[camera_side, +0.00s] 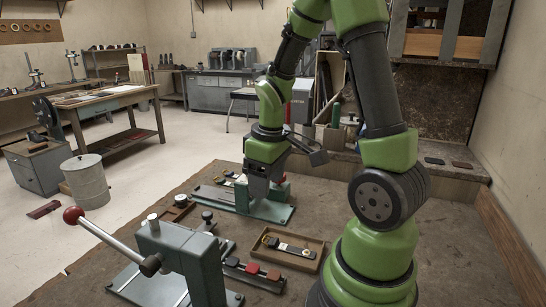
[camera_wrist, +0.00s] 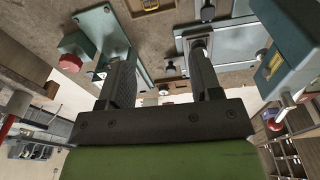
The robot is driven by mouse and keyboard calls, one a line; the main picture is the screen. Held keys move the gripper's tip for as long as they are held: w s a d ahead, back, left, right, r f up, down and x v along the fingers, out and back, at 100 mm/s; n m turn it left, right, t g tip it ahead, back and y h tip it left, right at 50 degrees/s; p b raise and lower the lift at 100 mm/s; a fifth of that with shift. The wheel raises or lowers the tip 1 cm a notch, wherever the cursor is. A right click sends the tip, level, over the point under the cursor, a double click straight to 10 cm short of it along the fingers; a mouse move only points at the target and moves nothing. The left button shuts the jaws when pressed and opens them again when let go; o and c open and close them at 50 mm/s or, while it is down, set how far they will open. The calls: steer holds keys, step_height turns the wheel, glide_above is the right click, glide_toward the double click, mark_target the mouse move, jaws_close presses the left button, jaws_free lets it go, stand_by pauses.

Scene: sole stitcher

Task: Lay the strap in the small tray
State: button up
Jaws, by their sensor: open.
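In the side view a small wooden tray (camera_side: 316,262) sits on the bench right of centre. A dark strap-like piece (camera_side: 283,246) with a pale section and a brass-coloured end lies within its rim; I take it to be the strap, but it is small. My gripper (camera_side: 258,196) is low over the bench, behind and left of that tray, beside a green fixture. In the wrist view my gripper (camera_wrist: 164,48) has its two fingers wide apart, with nothing visible between them. Part of a tray-like edge (camera_wrist: 146,12) shows at the top of that view.
A green fixture plate (camera_side: 280,213) stands near my gripper. A grey-green press (camera_side: 185,255) with a red-knobbed lever fills the front left. A block with red and dark pieces (camera_side: 252,270) lies in front of the tray. Bare bench (camera_side: 330,218) lies behind the tray.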

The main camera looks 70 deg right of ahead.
steer(key=s+a+r+m+t+y, duration=0.1)
steer(key=s+a+r+t, duration=0.2)
steer(key=a+r, duration=0.4)
steer(key=s+a+r+m+t+y, duration=0.1)
steer(key=s+a+r+m+t, duration=0.1)
steer(key=a+r, duration=0.4)
steer(key=shift+s+a+r+t, duration=0.4)
steer(key=shift+s+r+t, duration=0.1)
steer(key=shift+s+r, duration=0.2)
